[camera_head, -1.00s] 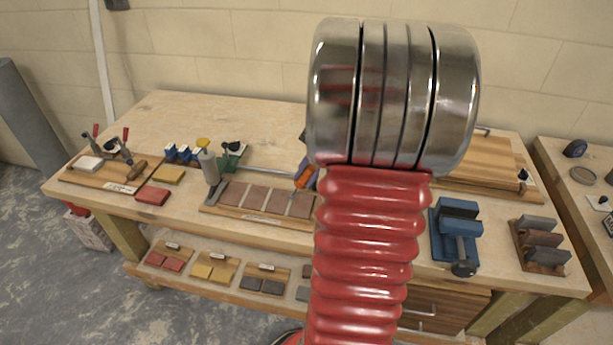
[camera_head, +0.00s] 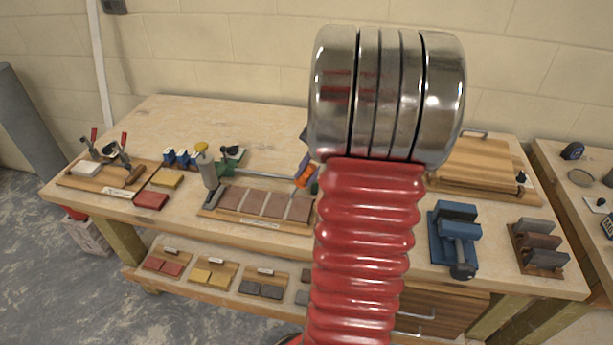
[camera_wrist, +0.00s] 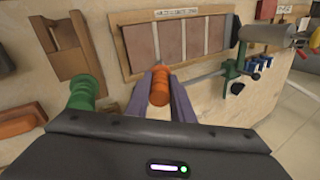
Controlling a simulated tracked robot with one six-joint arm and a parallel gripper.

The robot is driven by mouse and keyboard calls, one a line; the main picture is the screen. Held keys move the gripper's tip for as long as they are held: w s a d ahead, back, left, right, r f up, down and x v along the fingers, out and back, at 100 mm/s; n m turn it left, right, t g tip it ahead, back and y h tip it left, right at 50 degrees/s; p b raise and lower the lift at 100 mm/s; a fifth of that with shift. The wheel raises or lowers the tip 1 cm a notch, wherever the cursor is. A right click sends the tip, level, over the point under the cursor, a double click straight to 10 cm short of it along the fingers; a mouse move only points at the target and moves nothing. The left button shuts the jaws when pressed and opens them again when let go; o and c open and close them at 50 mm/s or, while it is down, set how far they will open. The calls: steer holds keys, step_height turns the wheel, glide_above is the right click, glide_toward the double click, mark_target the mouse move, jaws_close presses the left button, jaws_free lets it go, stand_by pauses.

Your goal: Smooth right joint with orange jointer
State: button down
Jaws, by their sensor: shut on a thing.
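My gripper's purple fingers (camera_wrist: 164,98) are shut on the orange jointer (camera_wrist: 160,86) in the wrist view. In the head view the orange jointer (camera_head: 306,174) shows just left of my arm, over the bench. The tile board (camera_head: 258,219) lies on the bench, with several brown tiles and pale joints between them. In the wrist view the tile board (camera_wrist: 180,71) appears from the opposite side, and the jointer is near its edge, by the head-view right end. The right joint (camera_head: 287,208) shows in the head view. I cannot tell whether the jointer touches anything.
A green handle (camera_wrist: 84,93) stands beside the gripper in the wrist view. A grey tube with a yellow cap (camera_head: 208,170) stands left of the tile board. A blue vise (camera_head: 455,235) is right of my arm. The bench's back left is clear.

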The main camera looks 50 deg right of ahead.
steer(key=shift+d, duration=0.15)
steer(key=shift+r, duration=0.15)
steer(key=shift+r, duration=3.45)
steer(key=shift+w, duration=0.15)
